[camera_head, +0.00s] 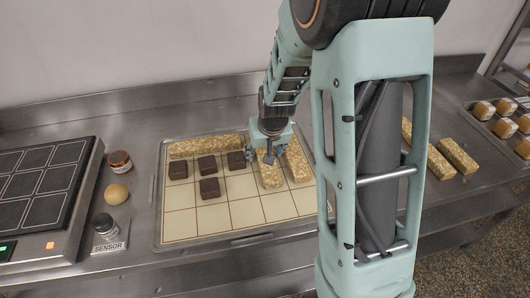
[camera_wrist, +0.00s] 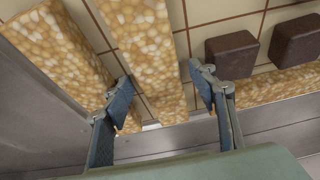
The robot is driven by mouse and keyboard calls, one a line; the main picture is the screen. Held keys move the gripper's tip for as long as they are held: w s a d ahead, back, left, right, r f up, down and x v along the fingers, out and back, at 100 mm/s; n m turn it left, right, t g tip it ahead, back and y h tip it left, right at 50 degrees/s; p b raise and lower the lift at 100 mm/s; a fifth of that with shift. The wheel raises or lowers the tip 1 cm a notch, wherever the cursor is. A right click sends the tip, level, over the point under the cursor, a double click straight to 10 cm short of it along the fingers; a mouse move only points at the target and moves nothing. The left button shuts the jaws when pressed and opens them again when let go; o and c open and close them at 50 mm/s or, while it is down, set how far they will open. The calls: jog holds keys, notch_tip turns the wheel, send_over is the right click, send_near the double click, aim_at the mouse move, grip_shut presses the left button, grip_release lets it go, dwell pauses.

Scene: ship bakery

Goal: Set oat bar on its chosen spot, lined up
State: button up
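An oat bar (camera_head: 270,177), pale and nutty, lies lengthwise on the gridded tray (camera_head: 190,226). My gripper (camera_head: 268,155) is low over its back end. In the wrist view the gripper's fingers (camera_wrist: 161,90) are spread on either side of this bar (camera_wrist: 150,50), with narrow gaps visible. A second oat bar (camera_head: 297,163) lies beside it on the right, nearly parallel; it shows at left in the wrist view (camera_wrist: 55,52). A third oat bar (camera_head: 205,146) lies crosswise along the tray's back edge.
Several dark brownies (camera_head: 209,188) sit in the tray's left cells; its front cells are bare. More oat bars (camera_head: 458,156) lie right of my arm, near a tray of pastries (camera_head: 505,128). A scale (camera_head: 45,195), a jar (camera_head: 120,162) and a sensor (camera_head: 107,228) stand left.

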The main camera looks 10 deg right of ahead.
jog(key=shift+r, duration=0.55)
jog(key=p+v, duration=0.1)
jog(key=v, duration=1)
jog(key=shift+s, duration=0.25)
jog(key=shift+r, duration=0.1)
